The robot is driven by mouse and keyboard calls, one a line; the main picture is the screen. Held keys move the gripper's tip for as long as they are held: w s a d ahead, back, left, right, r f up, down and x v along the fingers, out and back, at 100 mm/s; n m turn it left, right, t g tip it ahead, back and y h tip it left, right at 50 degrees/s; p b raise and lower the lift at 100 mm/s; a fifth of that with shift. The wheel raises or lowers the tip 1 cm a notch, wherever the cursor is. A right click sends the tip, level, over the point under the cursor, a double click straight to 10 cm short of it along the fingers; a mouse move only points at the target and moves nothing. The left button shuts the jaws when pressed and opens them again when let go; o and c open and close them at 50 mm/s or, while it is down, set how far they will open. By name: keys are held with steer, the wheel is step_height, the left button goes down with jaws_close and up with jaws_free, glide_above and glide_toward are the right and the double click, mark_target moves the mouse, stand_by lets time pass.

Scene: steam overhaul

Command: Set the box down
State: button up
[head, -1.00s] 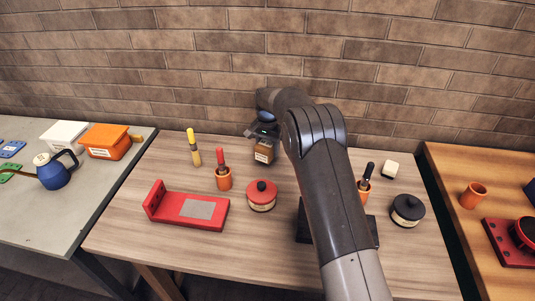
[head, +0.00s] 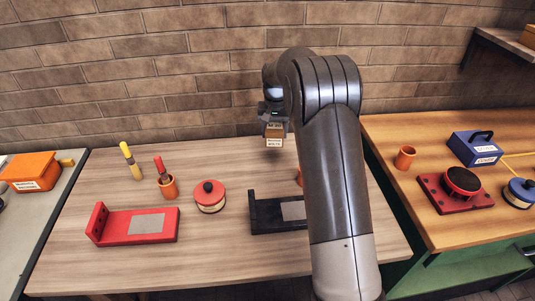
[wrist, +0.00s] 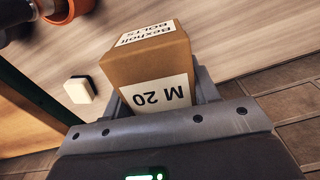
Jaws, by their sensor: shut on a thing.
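A brown cardboard box (head: 275,131) with white labels is held in my gripper (head: 274,122), above the back part of the wooden table (head: 105,253). In the wrist view the box (wrist: 150,67) sits between the jaws, with "M 20" on its near label and a bolts label on another face. My gripper (wrist: 160,110) is shut on it. The box hangs clear of the table top. My arm hides part of the table to the right.
On the table are a red fixture (head: 135,225), a red round pot (head: 209,196), an orange cup (head: 168,186) with a red-handled tool, a yellow-handled tool (head: 131,161) and a black fixture (head: 278,212). A white block (wrist: 80,89) shows in the wrist view. A second bench (head: 440,130) stands right.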

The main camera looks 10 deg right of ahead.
steer(key=s+d+n, duration=0.2)
steer(key=s+d, duration=0.1)
steer(key=d, duration=0.7)
glide_above(273, 156)
step_height(273, 156, down, 7)
steer(key=shift+d+r, duration=0.1)
steer(key=shift+f, duration=2.05)
steer(key=shift+f, duration=0.1)
steer(key=o, duration=1.2)
